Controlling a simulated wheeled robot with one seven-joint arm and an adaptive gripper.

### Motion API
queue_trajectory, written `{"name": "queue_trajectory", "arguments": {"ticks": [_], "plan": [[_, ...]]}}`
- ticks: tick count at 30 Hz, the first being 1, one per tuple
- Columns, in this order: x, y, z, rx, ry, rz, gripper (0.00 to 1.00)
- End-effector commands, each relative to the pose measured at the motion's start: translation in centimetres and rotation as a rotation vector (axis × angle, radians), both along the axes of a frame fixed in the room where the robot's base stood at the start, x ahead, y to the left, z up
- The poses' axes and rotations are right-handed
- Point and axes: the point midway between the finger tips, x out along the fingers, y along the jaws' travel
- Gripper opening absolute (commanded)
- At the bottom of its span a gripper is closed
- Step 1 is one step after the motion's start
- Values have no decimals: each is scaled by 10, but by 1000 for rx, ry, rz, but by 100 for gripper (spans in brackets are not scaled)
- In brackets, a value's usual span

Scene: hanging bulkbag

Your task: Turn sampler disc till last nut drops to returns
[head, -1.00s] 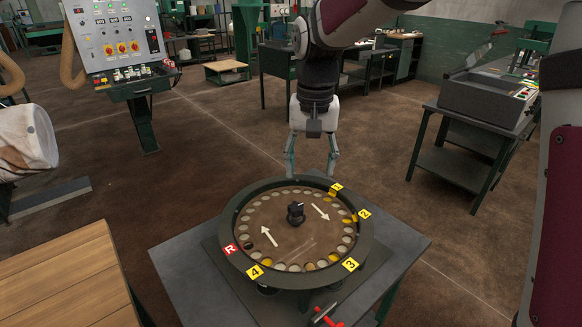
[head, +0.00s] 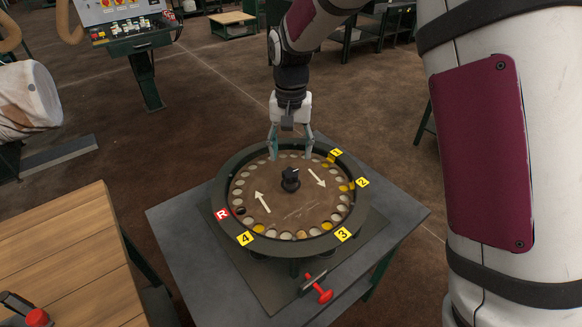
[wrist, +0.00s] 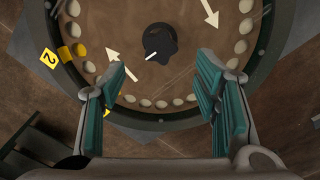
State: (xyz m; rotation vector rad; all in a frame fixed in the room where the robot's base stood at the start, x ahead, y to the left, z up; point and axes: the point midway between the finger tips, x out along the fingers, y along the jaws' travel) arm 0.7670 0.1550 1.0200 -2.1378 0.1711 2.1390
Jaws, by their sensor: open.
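The round sampler disc (head: 283,212) lies flat in a dark ring housing (head: 230,247) on a grey table. It has a ring of pockets, two white arrows and a black centre knob (head: 290,180), which also shows in the wrist view (wrist: 160,43). Yellow tags 1 (head: 336,155), 2 (head: 362,183), 3 (head: 343,234) and 4 (head: 245,238) and a red R tag (head: 222,214) mark the rim. Several pockets look yellow, one near tag 4 (head: 259,229). My gripper (head: 291,157) is open and empty above the disc's far side, apart from the knob.
A red-handled clamp or valve (head: 322,294) sticks out at the table's front. A wooden bench (head: 60,255) stands at the left, with a red button on it. A control console (head: 133,35) stands behind. My arm fills the right side.

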Motion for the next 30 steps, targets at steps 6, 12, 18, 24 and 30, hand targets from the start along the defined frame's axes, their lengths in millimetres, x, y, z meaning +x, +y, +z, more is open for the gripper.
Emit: {"name": "queue_trajectory", "arguments": {"ticks": [6,12,18,24,30], "plan": [[-1,0,-40,-1,3,0,56],[0,0,-61,0,1,0,56],[0,0,-66,0,-1,0,56],[0,0,-66,0,-1,0,54],[0,0,-66,0,-1,0,9]]}}
